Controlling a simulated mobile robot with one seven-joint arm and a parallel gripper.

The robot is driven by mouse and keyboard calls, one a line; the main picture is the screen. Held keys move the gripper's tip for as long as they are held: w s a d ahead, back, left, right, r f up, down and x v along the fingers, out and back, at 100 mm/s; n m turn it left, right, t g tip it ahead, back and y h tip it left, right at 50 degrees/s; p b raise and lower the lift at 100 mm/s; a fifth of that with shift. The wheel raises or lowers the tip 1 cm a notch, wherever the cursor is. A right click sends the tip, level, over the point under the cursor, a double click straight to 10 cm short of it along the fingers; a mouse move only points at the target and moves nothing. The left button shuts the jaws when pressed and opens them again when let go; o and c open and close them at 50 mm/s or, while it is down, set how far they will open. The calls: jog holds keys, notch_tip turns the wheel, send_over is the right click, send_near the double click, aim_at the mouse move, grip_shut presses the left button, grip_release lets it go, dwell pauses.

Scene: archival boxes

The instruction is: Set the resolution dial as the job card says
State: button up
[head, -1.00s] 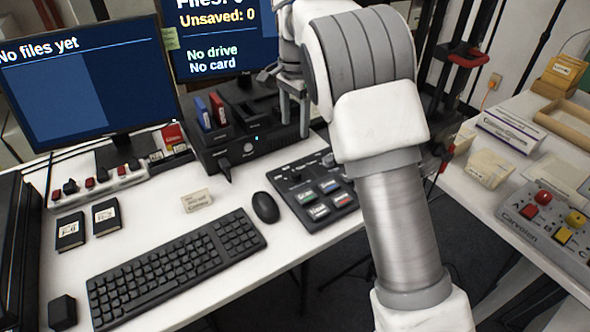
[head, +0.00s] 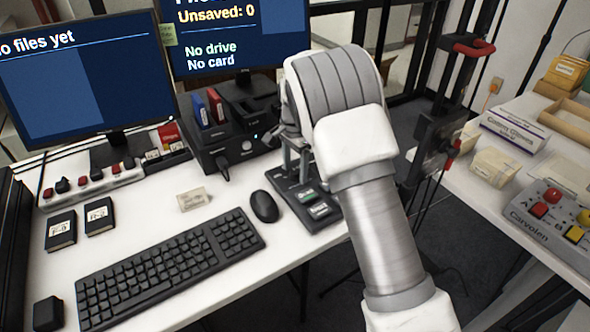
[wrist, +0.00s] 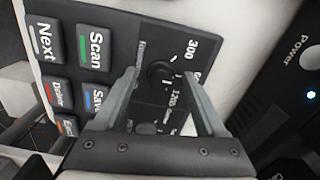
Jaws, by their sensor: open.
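The resolution dial (wrist: 160,74) is a dark round knob on the black control panel (head: 326,221). In the wrist view it shows between the fingers of my open gripper (wrist: 160,88). I cannot tell whether either finger touches it. Labels 300 and 1200 are printed around it; another label is partly hidden by a finger. I cannot make out where the dial points. In the head view my gripper (head: 296,165) is over the far part of the panel and the arm hides the dial. A small cream card (head: 193,199) stands on the desk; its text is unreadable.
Panel keys, Scan (wrist: 95,48) among them, lie left of the dial in the wrist view. A black box with a Power button (head: 247,145) stands close behind my gripper. A mouse (head: 264,206) and keyboard (head: 170,268) lie left. Monitors stand behind.

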jog(key=shift+c, duration=0.3)
grip_shut()
jog(key=shift+r+n+p, duration=0.1)
jog(key=shift+n+p, duration=0.2)
jog(key=shift+p, duration=0.05)
jog(key=shift+n+p, duration=0.4)
jog(key=shift+n, duration=0.3)
jog(key=n+p, duration=0.1)
jog(key=n, duration=0.2)
jog(key=shift+p, duration=0.35)
jog(key=n+p, duration=0.2)
jog(key=n, duration=0.4)
jog(key=shift+n, duration=0.4)
